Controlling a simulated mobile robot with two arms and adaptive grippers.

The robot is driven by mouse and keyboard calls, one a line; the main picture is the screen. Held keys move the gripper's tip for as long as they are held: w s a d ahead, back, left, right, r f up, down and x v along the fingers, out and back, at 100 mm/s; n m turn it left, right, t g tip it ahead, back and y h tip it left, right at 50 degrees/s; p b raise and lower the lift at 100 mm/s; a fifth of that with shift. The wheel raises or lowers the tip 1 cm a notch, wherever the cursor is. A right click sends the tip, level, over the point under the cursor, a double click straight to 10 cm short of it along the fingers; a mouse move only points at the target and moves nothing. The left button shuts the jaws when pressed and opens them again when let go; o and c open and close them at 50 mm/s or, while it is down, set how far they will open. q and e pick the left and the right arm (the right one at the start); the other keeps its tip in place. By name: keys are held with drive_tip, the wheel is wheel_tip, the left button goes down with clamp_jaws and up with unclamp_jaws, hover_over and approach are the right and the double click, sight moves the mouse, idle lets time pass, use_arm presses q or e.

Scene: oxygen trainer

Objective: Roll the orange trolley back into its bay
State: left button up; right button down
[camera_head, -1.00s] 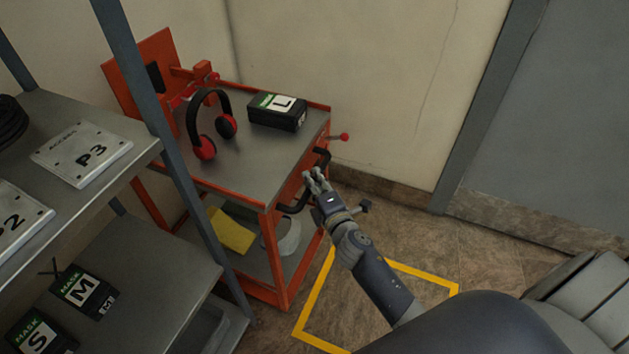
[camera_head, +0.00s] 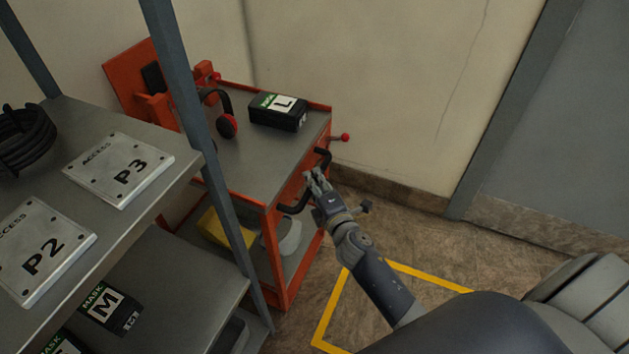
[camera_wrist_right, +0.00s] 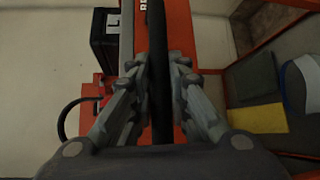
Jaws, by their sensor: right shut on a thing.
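The orange trolley (camera_head: 285,257) stands against the wall at the middle of the head view, partly hidden by a shelf post. Its black handle (camera_head: 293,208) is on the side facing me. My right gripper (camera_head: 314,180) is at this handle and shut on it. In the right wrist view the black handle bar (camera_wrist_right: 157,80) runs between the two fingers of the right gripper (camera_wrist_right: 163,75). A yellow outline (camera_head: 335,308) on the floor lies to the right of the trolley, partly hidden by my arm. My left gripper is not in view.
A grey shelf (camera_head: 180,190) with P2 and P3 plates is close on the left. The trolley top bears headphones (camera_head: 227,126) and a black L box (camera_head: 278,112). A grey door (camera_head: 570,130) is at the right; floor before it is clear.

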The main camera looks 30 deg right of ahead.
drive_tip(key=shift+w+d+r, duration=0.1)
drive_tip(key=shift+d+r, duration=0.15)
drive_tip(key=shift+d, duration=0.05)
drive_tip(key=c, duration=1.5)
unclamp_jaws()
drive_tip(key=shift+c, duration=0.2)
drive_tip(key=shift+f, duration=0.15)
drive_tip(key=shift+a, duration=0.15)
drive_tip(key=s+r, duration=0.1)
drive_tip(key=s, duration=1.1)
drive_tip(key=shift+a+r, duration=0.3)
drive_tip(key=shift+a, duration=0.15)
